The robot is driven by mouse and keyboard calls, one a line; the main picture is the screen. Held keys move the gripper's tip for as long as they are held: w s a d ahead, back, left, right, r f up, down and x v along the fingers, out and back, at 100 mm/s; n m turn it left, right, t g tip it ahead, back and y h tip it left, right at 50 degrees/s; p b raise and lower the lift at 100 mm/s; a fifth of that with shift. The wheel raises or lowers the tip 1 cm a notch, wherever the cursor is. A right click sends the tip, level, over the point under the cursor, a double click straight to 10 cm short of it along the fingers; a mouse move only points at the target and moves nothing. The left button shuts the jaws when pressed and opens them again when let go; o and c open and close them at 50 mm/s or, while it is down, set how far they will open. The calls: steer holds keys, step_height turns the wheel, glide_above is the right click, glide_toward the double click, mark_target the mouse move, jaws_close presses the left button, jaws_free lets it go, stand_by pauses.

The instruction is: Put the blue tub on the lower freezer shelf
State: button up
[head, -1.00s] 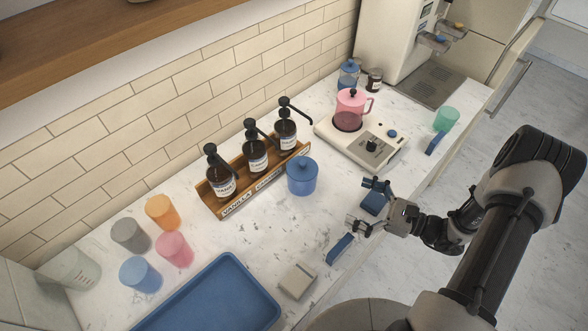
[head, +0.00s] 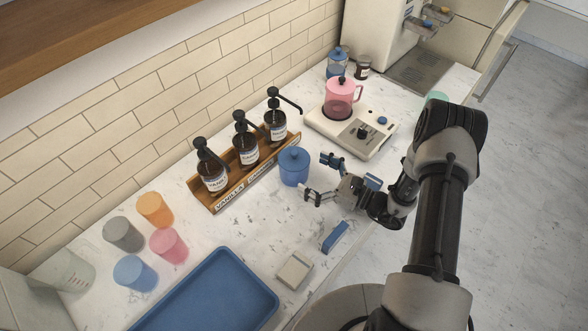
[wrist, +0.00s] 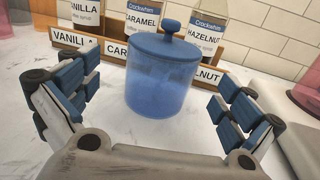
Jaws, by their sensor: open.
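The blue tub (head: 294,168) is a round lidded container with a knob on top. It stands upright on the counter in front of the syrup rack. My gripper (head: 318,176) is open just to the right of the tub in the head view, with its fingers pointing at it. In the wrist view the tub (wrist: 162,78) stands centred ahead, between and beyond the two spread fingertips (wrist: 155,98). The fingers do not appear to touch it. The lower freezer shelf cannot be made out in either view.
The wooden rack (head: 232,195) with three pump bottles is close behind the tub. A white scale (head: 350,128) bearing a pink pot (head: 339,98) stands to the upper right. Several coloured cups, a blue tray (head: 215,300) and a small beige block (head: 294,270) occupy the counter's left and front.

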mark_target(298, 165)
steer(key=shift+b+x, duration=0.3)
steer(key=shift+x, duration=2.3)
steer(key=shift+w+d, duration=0.1)
steer(key=shift+w, duration=0.05)
